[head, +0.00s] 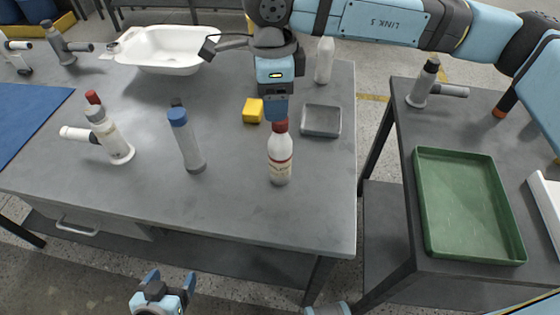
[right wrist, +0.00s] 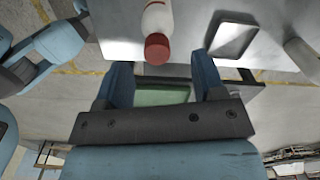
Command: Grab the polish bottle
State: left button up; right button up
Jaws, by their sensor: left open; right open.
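A white bottle with a red cap and a label (head: 280,165) stands upright near the front right of the grey table. I take it for the polish bottle, but the label is too small to read. My right gripper (head: 275,112) points down just behind and above its cap. In the right wrist view, the open right gripper (right wrist: 163,75) has its two fingers spread, and the red-capped bottle (right wrist: 157,47) lies just beyond the fingertips, roughly between them. No contact shows. My left gripper (head: 163,282) is open and empty in front of the table, low at the bottom edge.
A yellow block (head: 253,110), a grey tray (head: 321,121) and a white bottle (head: 324,62) are close by. A white tub shell (head: 165,62) lies behind; a green tray (head: 470,205) is on the right table.

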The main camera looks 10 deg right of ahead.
aim_at(281, 125)
jog(key=shift+f, duration=0.7)
jog(key=f, duration=0.3)
jog(key=d+f, duration=0.1)
jog(key=shift+s+f, duration=0.35)
jog(key=shift+s, duration=0.05)
jog(key=shift+f, duration=0.3)
grip_shut()
